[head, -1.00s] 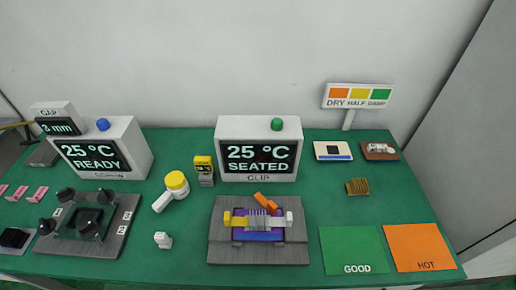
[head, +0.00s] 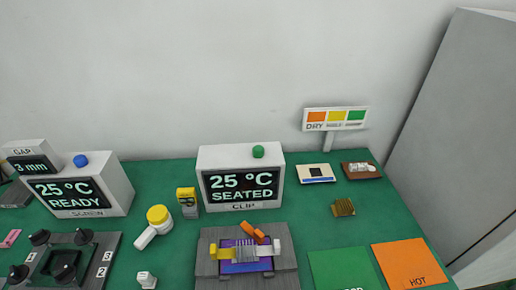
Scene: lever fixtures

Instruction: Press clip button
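The clip box (head: 241,178) stands at the middle back of the green table. Its screen reads "25 °C SEATED" and the label "CLIP" is below it. A green button (head: 258,152) sits on its top, toward the right. In front of it is a grey fixture (head: 207,265) with a purple part (head: 245,267), a silver finned block, a yellow and white bar across, and an orange lever (head: 253,231) tilted behind. Neither of my grippers is in view.
A screw box (head: 82,187) with a blue button stands at left, beside a gap display (head: 30,160). A yellow-topped white tool (head: 155,226) and a yellow meter (head: 187,202) stand between the boxes. Green (head: 342,268) and orange (head: 410,262) mats lie at front right.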

